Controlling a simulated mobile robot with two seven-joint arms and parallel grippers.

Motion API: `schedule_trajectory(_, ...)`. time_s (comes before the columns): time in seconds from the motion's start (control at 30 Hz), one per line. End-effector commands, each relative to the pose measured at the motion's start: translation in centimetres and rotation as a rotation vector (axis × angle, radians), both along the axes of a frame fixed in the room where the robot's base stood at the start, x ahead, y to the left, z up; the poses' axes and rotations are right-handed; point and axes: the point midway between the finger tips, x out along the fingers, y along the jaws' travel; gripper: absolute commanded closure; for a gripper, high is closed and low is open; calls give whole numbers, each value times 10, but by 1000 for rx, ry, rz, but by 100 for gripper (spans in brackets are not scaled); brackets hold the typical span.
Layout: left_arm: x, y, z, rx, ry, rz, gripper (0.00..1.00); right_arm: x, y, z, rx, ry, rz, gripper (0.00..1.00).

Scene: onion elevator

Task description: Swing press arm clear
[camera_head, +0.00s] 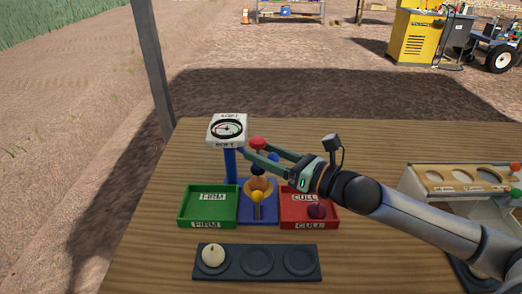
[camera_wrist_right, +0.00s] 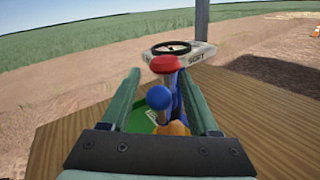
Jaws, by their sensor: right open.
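The press (camera_head: 258,213) has a blue base between two trays, with a brownish-orange onion (camera_head: 260,184) on it. Its arm has a red knob (camera_head: 257,143) and a blue ball (camera_head: 273,156); a yellow knob (camera_head: 257,197) is at its front. My right gripper (camera_head: 258,153) is open at the press arm. In the right wrist view, the red knob (camera_wrist_right: 166,63) and blue ball (camera_wrist_right: 159,97) appear between the open fingers (camera_wrist_right: 163,88); contact cannot be told. The onion is mostly hidden there. My left gripper is not in view.
A dial gauge (camera_head: 227,130) stands behind the press. A green FIRM tray (camera_head: 207,222) is left, a red CULL tray (camera_head: 295,222) with a purple onion (camera_head: 317,211) right. A dark three-dish rack (camera_head: 278,274) holds a white onion (camera_head: 213,255). A white stand (camera_head: 440,178) is right.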

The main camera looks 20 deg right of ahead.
Motion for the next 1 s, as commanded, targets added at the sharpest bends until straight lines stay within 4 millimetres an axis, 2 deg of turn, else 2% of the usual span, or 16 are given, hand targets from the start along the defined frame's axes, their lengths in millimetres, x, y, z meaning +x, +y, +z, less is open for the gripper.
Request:
schedule_trajectory(0.5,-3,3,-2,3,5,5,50,8,5,0,-2,1,1,39)
schedule_trajectory(1.0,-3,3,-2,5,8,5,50,7,5,0,-1,1,2,95)
